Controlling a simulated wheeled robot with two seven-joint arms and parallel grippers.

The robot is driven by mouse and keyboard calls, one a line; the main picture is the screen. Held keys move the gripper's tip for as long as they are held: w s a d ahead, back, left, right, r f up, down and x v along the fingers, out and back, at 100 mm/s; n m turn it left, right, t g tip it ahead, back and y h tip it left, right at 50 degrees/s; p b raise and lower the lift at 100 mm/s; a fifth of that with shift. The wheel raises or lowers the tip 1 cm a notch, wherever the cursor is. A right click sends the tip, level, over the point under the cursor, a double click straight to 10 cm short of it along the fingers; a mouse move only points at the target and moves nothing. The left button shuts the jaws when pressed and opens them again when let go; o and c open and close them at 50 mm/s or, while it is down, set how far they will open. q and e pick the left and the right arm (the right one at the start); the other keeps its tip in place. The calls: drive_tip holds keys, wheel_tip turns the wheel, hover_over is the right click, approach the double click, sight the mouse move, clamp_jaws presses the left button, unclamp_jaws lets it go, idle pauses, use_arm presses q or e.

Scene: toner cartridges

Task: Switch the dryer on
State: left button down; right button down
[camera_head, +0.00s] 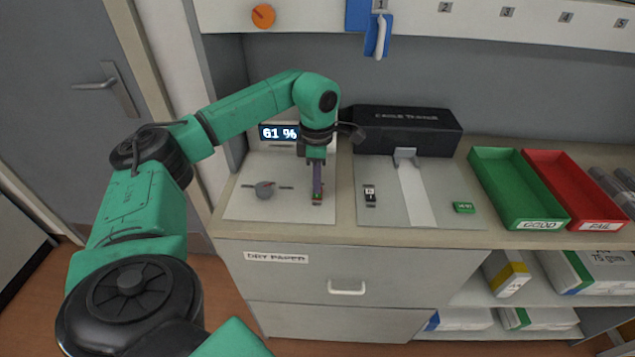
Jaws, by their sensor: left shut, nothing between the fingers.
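A white panel (285,208) on the counter has a grey rotary knob (265,190) with a mark on either side. A display (280,133) behind it reads 61 %. The drawer below carries a DRY PAPER label (276,258). No part in view is plainly labelled as the dryer's switch. My left gripper (317,199) is shut and empty, pointing down over the right part of the white panel, to the right of the knob. A small red and green spot shows at its fingertips; I cannot tell whether they touch anything. My right gripper is out of view.
A grey plate with a small black switch (370,196) and a green tag (464,208) lies to the right. Behind it stands a black box (410,131). Green (517,190) and red (570,187) trays stand farther right. An orange knob (263,16) is on the upper shelf.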

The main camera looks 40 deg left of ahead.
sight(317, 196)
use_arm(q)
wheel_tip(317, 196, up, 5)
drive_tip(key=p, duration=0.4)
drive_tip(key=shift+r, duration=0.15)
